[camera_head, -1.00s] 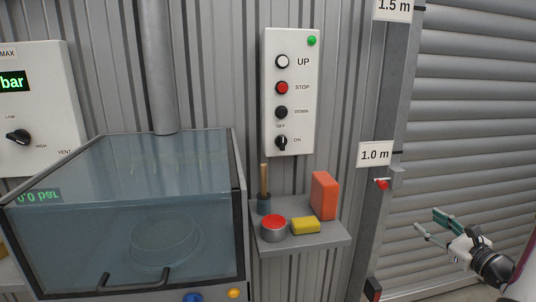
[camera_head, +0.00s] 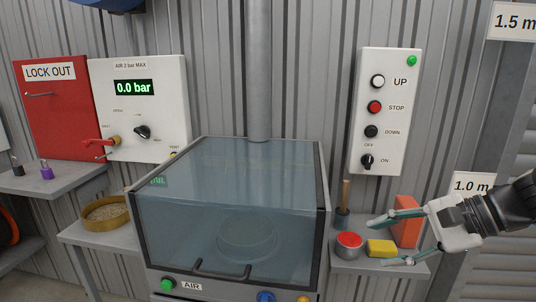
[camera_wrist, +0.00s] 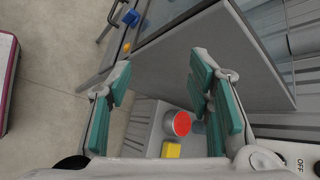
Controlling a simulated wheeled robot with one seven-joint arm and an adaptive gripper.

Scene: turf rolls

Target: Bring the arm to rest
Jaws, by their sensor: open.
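My gripper (camera_head: 392,241) reaches in from the right in the head view, its green-padded fingers spread open with nothing between them. No contact with either shows.
A glass-fronted cabinet (camera_head: 230,215) stands left of the shelf. The button panel (camera_head: 385,110) is on the wall above the shelf. A gauge panel (camera_head: 138,110), a red lock-out box (camera_head: 62,110) and a round tan tray (camera_head: 106,214) are further left.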

